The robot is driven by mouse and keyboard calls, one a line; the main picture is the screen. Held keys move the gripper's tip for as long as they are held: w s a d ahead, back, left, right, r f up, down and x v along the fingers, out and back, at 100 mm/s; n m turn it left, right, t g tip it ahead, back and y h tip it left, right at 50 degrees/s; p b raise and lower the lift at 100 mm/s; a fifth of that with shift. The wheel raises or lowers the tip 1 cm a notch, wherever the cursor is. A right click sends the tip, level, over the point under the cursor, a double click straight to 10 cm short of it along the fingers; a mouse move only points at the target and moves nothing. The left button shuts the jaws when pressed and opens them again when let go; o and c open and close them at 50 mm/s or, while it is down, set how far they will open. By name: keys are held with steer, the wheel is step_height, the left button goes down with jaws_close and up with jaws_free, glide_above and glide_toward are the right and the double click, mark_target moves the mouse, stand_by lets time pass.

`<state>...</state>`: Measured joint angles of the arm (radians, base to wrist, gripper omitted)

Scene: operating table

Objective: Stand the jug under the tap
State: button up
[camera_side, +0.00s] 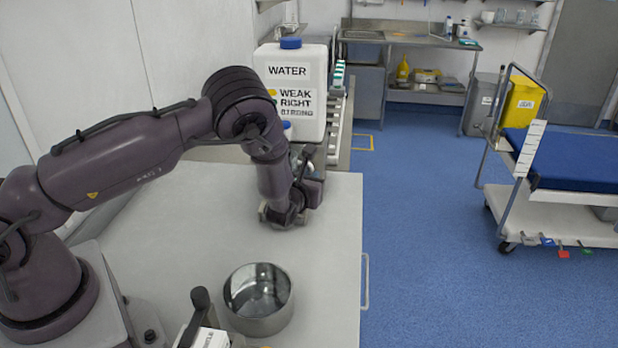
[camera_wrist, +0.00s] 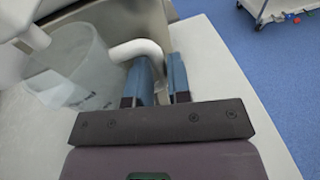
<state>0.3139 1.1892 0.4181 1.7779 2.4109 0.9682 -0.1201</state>
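The clear jug (camera_wrist: 65,72) fills the left of the wrist view, its white curved handle (camera_wrist: 135,48) reaching right to my gripper (camera_wrist: 163,85). The two blue-grey fingers stand close on both sides of the handle, with little or no gap visible. In the side view my gripper (camera_side: 297,200) is at the far end of the table, and my arm hides most of the jug. The white water container (camera_side: 297,75), with a blue cap, stands behind it. A blue tap part (camera_side: 287,127) shows low on its front; the spout is hidden.
A steel bowl (camera_side: 258,298) and a dark-handled item (camera_side: 200,305) are at the table's front. The white table (camera_side: 190,215) is clear between them and my gripper. A steel bench edge (camera_wrist: 115,25) lies beyond the jug. A trolley (camera_side: 560,210) stands apart on the right.

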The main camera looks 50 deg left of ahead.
steer(key=shift+o, duration=1.3)
steer(key=shift+r, duration=0.1)
steer(key=v, duration=1.2)
steer(key=s+a+r+n+g+y, duration=0.1)
steer(key=s+a+r+n+g, duration=0.2)
steer(key=s+r+n+g, duration=0.45)
steer(key=s+a+r+n+g+y, duration=0.1)
steer(key=s+a+r+n+g, duration=0.3)
steer(key=r+n, duration=0.55)
steer(key=s+d+r+n+t+h, duration=0.4)
steer(key=s+d+r+n+h, duration=0.3)
steer(key=s+d+n+h, duration=0.4)
steer(key=shift+d+r+n, duration=0.2)
steer(key=shift+r+n, duration=0.15)
steer(key=shift+n, duration=0.45)
